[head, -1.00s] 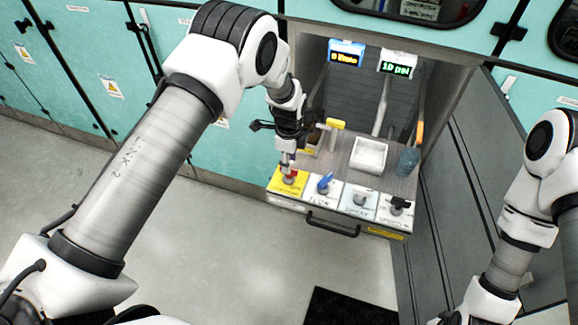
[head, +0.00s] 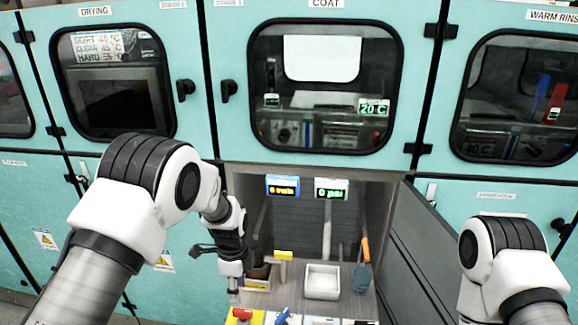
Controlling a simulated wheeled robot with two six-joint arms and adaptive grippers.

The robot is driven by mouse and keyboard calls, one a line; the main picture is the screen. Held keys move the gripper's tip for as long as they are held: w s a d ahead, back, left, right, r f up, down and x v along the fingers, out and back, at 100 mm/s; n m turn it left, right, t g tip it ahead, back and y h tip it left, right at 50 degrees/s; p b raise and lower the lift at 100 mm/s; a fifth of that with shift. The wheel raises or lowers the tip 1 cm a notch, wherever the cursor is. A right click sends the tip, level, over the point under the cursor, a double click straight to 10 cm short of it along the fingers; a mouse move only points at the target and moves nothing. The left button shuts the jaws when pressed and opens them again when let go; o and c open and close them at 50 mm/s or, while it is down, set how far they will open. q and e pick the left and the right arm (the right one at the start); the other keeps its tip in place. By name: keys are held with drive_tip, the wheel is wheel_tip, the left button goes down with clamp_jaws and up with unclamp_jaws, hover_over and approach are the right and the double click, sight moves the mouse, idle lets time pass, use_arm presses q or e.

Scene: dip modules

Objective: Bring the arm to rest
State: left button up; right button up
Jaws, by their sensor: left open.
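My left arm (head: 135,190) reaches in from the left, with its elbow high and its forearm hanging down. My left gripper (head: 234,293) is open and points down at the front left of the open bay, just above the red knob (head: 241,314) on the yellow panel. I see nothing held in it. Whether its tips touch the knob is hard to tell. My right arm (head: 505,262) is at the lower right, and its gripper is out of the picture.
A blue-framed display (head: 283,186) and a psi display (head: 331,189) hang above. An open grey door (head: 425,250) stands at right. Teal cabinets line the wall.

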use_arm(q)
drive_tip(key=s+a+f+n+g, duration=0.25)
drive_tip(key=s+f, duration=0.45)
drive_tip(key=s, duration=0.4)
drive_tip(key=s+a+f+n+g, duration=0.1)
drive_tip(key=s+a+f+g, duration=0.15)
drive_tip(key=s+f, duration=0.7)
drive_tip(key=s+a+r+n+t, duration=0.2)
drive_tip(key=s+n+t, duration=0.3)
drive_tip(key=s+n, duration=0.8)
drive_tip(key=shift+s+a+n, duration=0.25)
drive_tip(key=shift+s+n, duration=0.05)
drive_tip(key=shift+n, duration=0.95)
